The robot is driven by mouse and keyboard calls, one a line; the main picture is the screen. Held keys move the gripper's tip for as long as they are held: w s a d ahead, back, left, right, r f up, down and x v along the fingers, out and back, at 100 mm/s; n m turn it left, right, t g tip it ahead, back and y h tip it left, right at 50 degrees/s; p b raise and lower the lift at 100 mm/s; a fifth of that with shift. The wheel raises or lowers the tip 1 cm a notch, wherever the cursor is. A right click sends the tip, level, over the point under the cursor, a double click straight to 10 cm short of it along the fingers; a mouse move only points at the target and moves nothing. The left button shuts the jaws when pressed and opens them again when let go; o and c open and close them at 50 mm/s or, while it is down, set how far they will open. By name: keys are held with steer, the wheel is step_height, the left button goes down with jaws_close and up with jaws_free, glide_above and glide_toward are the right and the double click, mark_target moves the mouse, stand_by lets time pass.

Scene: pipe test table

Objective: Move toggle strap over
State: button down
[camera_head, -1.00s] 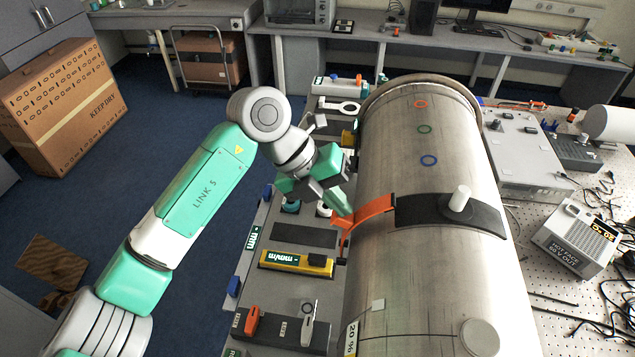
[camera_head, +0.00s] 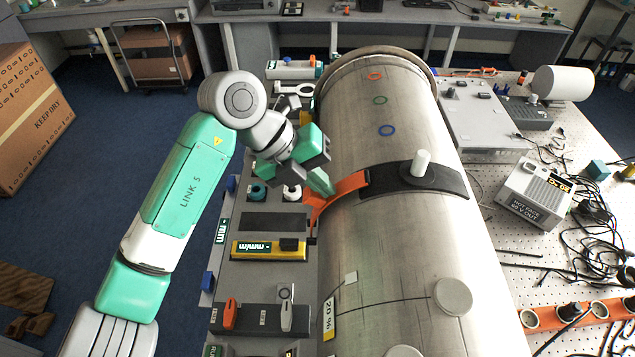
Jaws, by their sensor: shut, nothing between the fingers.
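An orange strap (camera_head: 345,189) lies over the left upper side of the large metal pipe (camera_head: 395,265). It joins a black band (camera_head: 387,180) that runs over the top of the pipe and carries a white knob (camera_head: 421,163). The strap's lower left end hangs by the pipe's left side. My gripper (camera_head: 324,188) is at the left of the pipe, with its green fingertips beside the strap's upper edge. The fingers look closed with nothing seen between them. I cannot tell whether they touch the strap.
A tool board left of the pipe holds a yellow level (camera_head: 268,249), an orange-handled tool (camera_head: 230,313) and a grey-handled tool (camera_head: 286,308). Right of the pipe are a "hot face" box (camera_head: 535,195), a grey case (camera_head: 484,115) and loose black cables (camera_head: 590,215).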

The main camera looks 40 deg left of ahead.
steer(key=v, duration=1.3)
steer(key=shift+s+a, duration=0.3)
steer(key=shift+a, duration=0.05)
